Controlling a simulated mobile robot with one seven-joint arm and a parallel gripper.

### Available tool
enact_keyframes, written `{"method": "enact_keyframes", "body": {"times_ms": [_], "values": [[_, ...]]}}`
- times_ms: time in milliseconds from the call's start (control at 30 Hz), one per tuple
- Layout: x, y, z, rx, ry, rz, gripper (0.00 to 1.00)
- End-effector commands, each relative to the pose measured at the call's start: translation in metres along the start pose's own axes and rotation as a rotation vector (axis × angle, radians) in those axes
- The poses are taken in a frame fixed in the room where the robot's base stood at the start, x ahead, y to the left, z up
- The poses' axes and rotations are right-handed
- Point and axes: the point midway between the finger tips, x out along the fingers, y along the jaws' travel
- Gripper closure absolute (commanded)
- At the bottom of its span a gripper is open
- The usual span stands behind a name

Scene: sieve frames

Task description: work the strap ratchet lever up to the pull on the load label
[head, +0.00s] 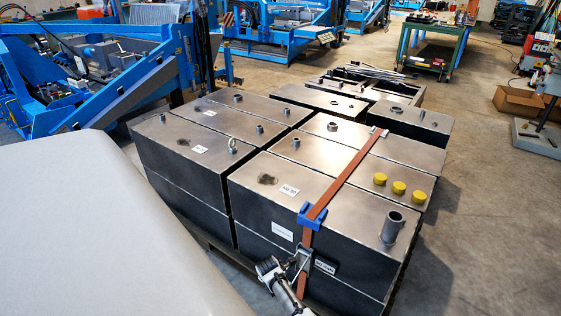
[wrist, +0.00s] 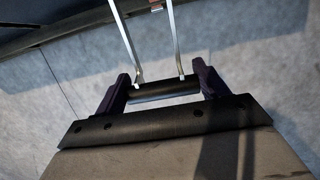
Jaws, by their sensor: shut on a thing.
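The strap (head: 335,190) is orange-brown and runs over the metal boxes, bending down the front face over a blue corner protector (head: 312,216). The ratchet lever (head: 302,258) is a metal frame on the strap's front run. In the wrist view its two metal arms (wrist: 171,40) end in a black crossbar grip (wrist: 165,88). My gripper (wrist: 163,86) is shut on this crossbar, one dark finger at each end. White labels sit on the front face, one left of the strap (head: 283,233) and one right (head: 325,267). Their print is too small to read.
The metal boxes (head: 285,174) stand close together on a low base. Yellow caps (head: 398,187) and an upright pipe stub (head: 392,226) rise from the tops. Blue machinery (head: 100,70) stands behind at left. Open concrete floor (head: 490,190) lies to the right.

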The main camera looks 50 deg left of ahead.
Motion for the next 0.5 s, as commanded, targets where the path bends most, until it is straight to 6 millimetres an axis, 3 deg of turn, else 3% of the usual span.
{"method": "enact_keyframes", "body": {"times_ms": [200, 500], "values": [[-0.018, 0.000, 0.003, -0.001, 0.031, -0.002, 0.69], [-0.025, 0.000, 0.006, -0.001, 0.026, -0.002, 0.68]]}}
